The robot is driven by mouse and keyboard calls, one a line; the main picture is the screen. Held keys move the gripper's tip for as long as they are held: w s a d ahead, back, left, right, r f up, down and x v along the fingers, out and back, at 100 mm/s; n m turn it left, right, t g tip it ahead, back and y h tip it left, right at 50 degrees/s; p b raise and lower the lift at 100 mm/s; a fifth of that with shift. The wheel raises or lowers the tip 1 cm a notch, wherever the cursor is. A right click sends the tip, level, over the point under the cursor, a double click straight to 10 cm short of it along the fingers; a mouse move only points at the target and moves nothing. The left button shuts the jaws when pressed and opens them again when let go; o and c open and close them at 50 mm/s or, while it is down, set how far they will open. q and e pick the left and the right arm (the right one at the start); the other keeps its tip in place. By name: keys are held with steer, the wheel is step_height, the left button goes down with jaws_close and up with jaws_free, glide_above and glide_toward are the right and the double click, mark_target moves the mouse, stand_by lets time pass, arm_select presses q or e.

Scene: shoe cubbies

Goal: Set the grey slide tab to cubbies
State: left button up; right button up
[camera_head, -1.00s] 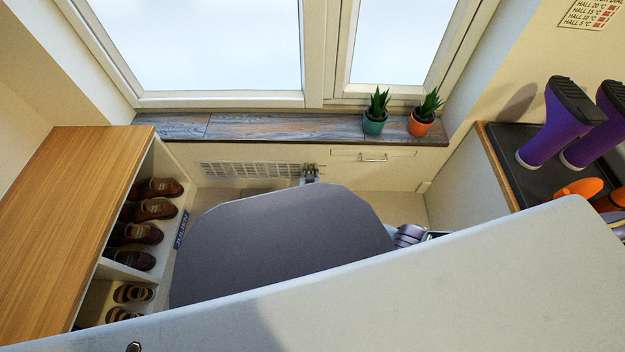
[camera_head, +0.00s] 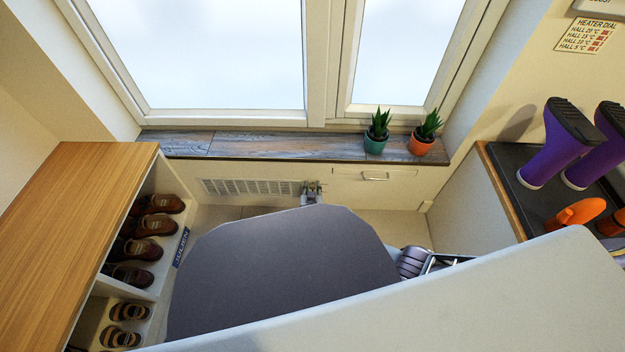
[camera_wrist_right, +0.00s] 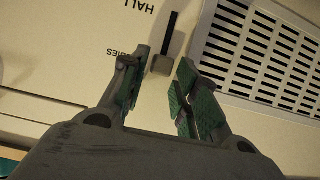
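In the right wrist view the grey slide tab (camera_wrist_right: 162,66) sits at the lower end of a dark slot (camera_wrist_right: 171,35) in a cream panel. It is beside the partly hidden label ending in "BBIES" (camera_wrist_right: 125,52); the label "HALL" (camera_wrist_right: 138,6) is near the slot's other end. My right gripper (camera_wrist_right: 164,72) is open, its green-padded fingers on either side of the tab with a visible gap on the right; contact on the left is unclear. In the head view my right gripper (camera_head: 312,192) is at the heater panel; the tab cannot be made out there. My left gripper is out of view.
A vent grille (camera_head: 250,188) is beside the right gripper. Above is a window sill (camera_head: 270,147) with two potted plants (camera_head: 376,135). Shoe cubbies (camera_head: 160,270) stand left, and purple boots (camera_head: 555,145) on a black tray (camera_head: 510,185) right.

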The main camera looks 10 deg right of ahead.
steer(key=shift+r, duration=4.85)
steer(key=shift+s, duration=0.1)
